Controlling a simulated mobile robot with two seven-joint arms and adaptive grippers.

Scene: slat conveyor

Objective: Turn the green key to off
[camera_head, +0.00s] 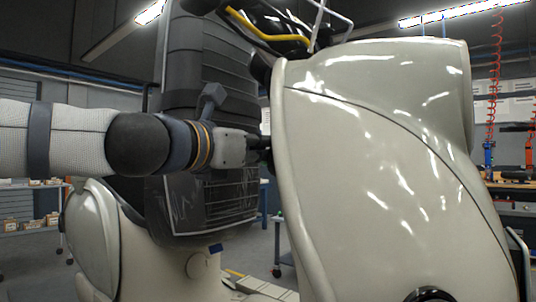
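A large cream scooter-like body with a curved front shield (385,165) fills the right half of the view. My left arm reaches in from the left, and my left gripper (263,149) is at the inner edge of this shield. Its dark fingers are small and partly hidden against the dark gap there, so whether they are open or shut does not show. I cannot make out the green key; the gripper and shield edge cover that area. My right gripper is not in view.
A tall dark seat-like part (207,75) stands right behind my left gripper. A yellow cable (262,28) and metal bars (318,22) are above the shield. A bench with small boxes (33,190) is at the far left, a workbench (512,196) at the far right.

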